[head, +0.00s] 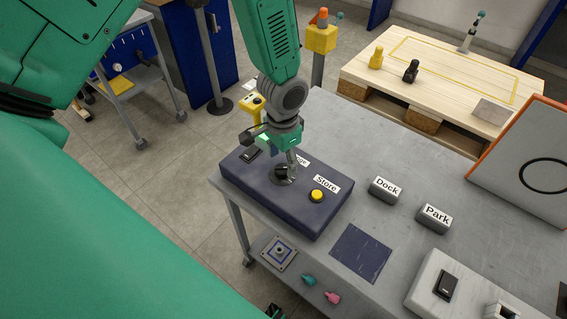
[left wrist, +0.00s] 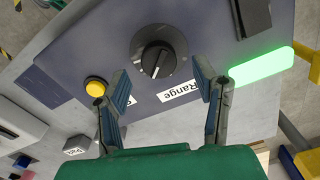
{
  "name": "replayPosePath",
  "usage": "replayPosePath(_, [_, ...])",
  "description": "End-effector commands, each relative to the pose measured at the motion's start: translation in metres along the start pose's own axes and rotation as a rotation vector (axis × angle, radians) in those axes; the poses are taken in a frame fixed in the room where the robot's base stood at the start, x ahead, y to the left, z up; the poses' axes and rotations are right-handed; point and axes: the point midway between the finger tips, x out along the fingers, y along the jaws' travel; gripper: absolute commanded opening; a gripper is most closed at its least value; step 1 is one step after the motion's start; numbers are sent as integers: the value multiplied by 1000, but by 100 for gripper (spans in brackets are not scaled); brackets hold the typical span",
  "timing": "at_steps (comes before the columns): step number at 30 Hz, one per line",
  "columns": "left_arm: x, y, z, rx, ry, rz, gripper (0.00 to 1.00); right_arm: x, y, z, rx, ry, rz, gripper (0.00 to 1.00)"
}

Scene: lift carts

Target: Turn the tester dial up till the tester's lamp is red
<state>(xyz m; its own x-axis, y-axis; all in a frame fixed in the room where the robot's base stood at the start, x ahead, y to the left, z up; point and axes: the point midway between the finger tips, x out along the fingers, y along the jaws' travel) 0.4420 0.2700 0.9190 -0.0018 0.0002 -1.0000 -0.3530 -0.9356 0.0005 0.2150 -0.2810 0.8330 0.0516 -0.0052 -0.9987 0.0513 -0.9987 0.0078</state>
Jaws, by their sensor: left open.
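The tester is a dark blue box (head: 310,217) on the grey cart top. Its round black dial (left wrist: 158,50) has a pale pointer line aimed toward the Range label (left wrist: 179,92) in the left wrist view. In the head view the dial (head: 283,175) is partly covered by my gripper. The tester's lamp (left wrist: 262,71) glows green at the box's edge. My left gripper (left wrist: 162,84) is open and empty, its fingers apart on either side of the Range label, short of the dial in the picture; I cannot tell its height. My right gripper is not in view.
A yellow button (head: 317,195) and a black rocker switch (head: 250,154) sit on the tester. Dock (head: 385,190) and Park (head: 434,218) blocks stand to its right. A white box with a black switch (head: 447,285) is at lower right. The cart top between is mostly clear.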

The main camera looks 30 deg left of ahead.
Motion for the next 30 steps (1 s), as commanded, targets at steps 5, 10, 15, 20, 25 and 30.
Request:
replayPosePath(5, [-41, -1, -2, 1, 5, -1, 55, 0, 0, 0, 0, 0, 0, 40])
replayPosePath(10, [-69, 0, -2, 0, 2, 0, 55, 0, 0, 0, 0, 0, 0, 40])
replayPosePath(15, [-82, 0, -2, 1, 0, 1, 55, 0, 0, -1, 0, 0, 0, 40])
replayPosePath(20, [-84, 0, -1, 1, -1, 1, 55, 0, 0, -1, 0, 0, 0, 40])
replayPosePath(25, [-84, 0, -1, 1, -1, 1, 55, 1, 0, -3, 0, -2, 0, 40])
replayPosePath(30, [-84, 0, -1, 1, -1, 1, 55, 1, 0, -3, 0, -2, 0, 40])
